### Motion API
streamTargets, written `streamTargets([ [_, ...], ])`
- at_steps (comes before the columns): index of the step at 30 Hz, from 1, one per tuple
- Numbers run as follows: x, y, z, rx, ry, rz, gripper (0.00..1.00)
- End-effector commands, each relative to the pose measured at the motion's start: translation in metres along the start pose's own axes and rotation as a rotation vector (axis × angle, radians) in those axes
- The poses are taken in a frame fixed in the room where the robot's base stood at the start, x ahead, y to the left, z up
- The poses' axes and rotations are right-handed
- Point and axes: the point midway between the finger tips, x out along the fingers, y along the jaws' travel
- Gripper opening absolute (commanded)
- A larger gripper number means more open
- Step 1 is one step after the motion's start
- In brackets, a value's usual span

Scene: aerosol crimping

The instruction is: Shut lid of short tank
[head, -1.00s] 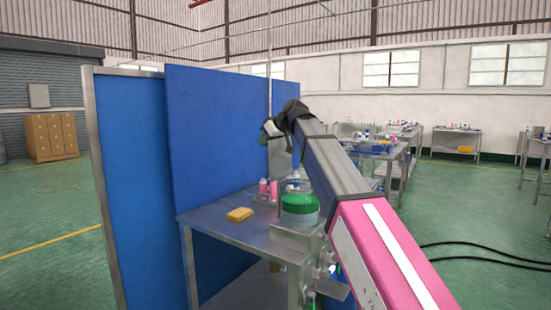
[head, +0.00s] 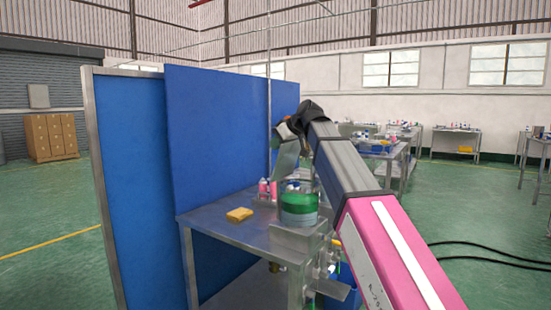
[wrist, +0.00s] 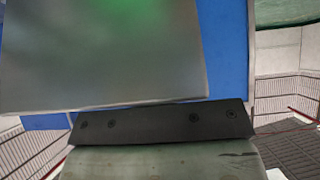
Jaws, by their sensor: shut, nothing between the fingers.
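A short round tank (head: 299,214), green around its upper part, stands at the table's right end in the head view. A grey metal plate, apparently its lid (head: 286,160), stands tilted above it. The plate fills much of the upper wrist view (wrist: 100,50), with a blurred green reflection and a dark screwed bar (wrist: 160,122) along one edge. My gripper (head: 287,130) is shut and empty at the plate's upper end; its fingertips are small and partly hidden in the head view. I cannot tell whether it touches the plate.
Blue partition panels (head: 215,130) stand behind and left of the table (head: 225,230). A yellow sponge (head: 239,214) lies on the tabletop, and pink bottles (head: 263,188) stand behind the tank. A blue bin (head: 345,288) is below at the right. Open green floor lies at the right.

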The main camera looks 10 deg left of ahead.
Motion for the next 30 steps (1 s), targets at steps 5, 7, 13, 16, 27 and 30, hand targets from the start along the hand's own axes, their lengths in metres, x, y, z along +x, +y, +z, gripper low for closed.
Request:
streamTargets([
  [5,-0.001,-0.002,0.013,-0.002,-0.017,-0.006,0.00],
  [7,-0.003,-0.002,0.015,-0.002,-0.017,-0.006,0.00],
  [13,-0.009,0.000,0.018,-0.002,-0.016,-0.006,0.00],
  [16,-0.011,0.000,0.016,-0.003,-0.014,-0.005,0.00],
  [27,-0.044,0.002,0.001,-0.004,-0.006,-0.002,0.00],
  [30,-0.054,0.002,-0.003,-0.004,-0.005,-0.002,0.00],
])
